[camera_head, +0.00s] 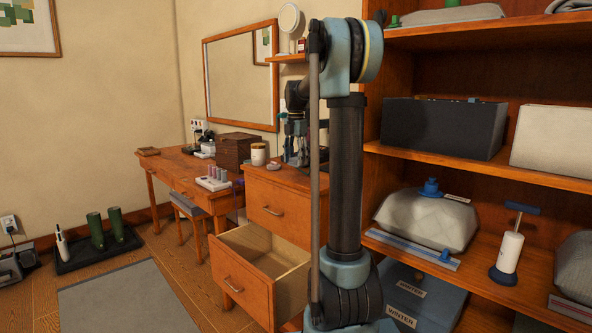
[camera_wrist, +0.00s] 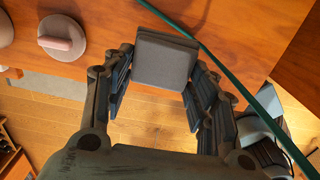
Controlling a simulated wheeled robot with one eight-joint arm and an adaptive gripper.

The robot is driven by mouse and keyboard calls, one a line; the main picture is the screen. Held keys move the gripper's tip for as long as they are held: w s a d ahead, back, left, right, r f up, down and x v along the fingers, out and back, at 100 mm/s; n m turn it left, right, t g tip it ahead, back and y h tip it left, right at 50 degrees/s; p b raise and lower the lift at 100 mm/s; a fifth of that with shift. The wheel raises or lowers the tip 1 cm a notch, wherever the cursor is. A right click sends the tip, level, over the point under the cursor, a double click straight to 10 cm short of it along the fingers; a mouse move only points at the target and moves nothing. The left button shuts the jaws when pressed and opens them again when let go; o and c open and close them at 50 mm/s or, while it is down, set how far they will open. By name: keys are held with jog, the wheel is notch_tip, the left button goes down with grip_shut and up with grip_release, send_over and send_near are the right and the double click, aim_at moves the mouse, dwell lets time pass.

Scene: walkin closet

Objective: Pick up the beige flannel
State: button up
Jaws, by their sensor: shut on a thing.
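My gripper (camera_wrist: 163,78) shows in the wrist view with its two dark fingers on either side of a squarish, folded-looking piece (camera_wrist: 166,60). This piece looks grey-brown in the shade; I take it for the beige flannel. The fingers are shut on its sides. In the head view my gripper (camera_head: 296,150) is above the far part of the drawer unit's top, partly behind my own arm. The flannel cannot be made out there.
The wooden drawer unit (camera_head: 280,179) has its lower drawer (camera_head: 255,262) pulled open, apparently empty. A white jar (camera_head: 258,154) and a brown box (camera_head: 236,150) stand near my gripper. A green strip (camera_wrist: 225,70) crosses the wrist view. Loaded shelves (camera_head: 480,164) are at right.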

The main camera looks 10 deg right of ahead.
aim_at(296, 166)
jog(key=shift+f, duration=2.05)
jog(key=o, duration=0.8)
notch_tip(296, 166, up, 12)
jog(key=shift+r, duration=0.1)
